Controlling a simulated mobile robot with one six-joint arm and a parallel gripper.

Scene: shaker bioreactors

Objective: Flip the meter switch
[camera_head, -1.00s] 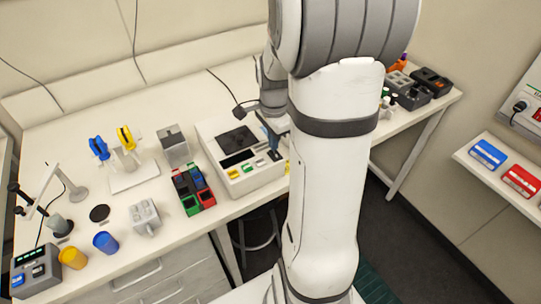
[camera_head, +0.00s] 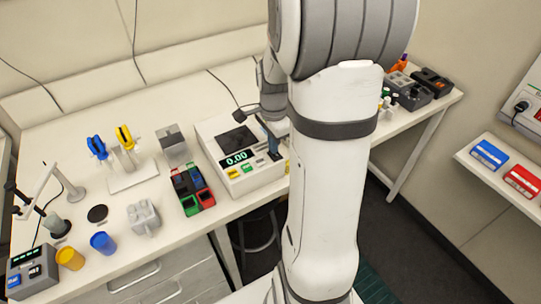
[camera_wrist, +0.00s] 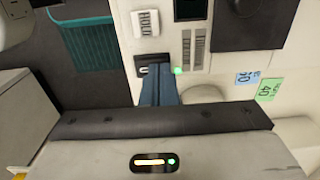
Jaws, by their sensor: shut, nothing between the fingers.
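The meter (camera_head: 243,178) is a white box on the bench with a dark square plate on top, coloured buttons and a display (camera_head: 236,159) lit at 0.00. In the wrist view its switch (camera_wrist: 146,66) is a small dark rocker beside a glowing green light (camera_wrist: 178,71). My gripper (camera_wrist: 159,72) is shut and empty, its blue-grey fingertips at the switch and partly covering it. Whether they touch it cannot be told. In the head view my gripper (camera_head: 272,152) is over the right side of the meter, partly hidden by my arm.
Left of the meter are a red, green and blue rack (camera_head: 192,190), a grey block (camera_head: 173,146) and a pipette stand (camera_head: 135,181). Blue (camera_head: 103,243) and yellow (camera_head: 70,258) cups stand near the front edge. A cable runs behind the meter.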

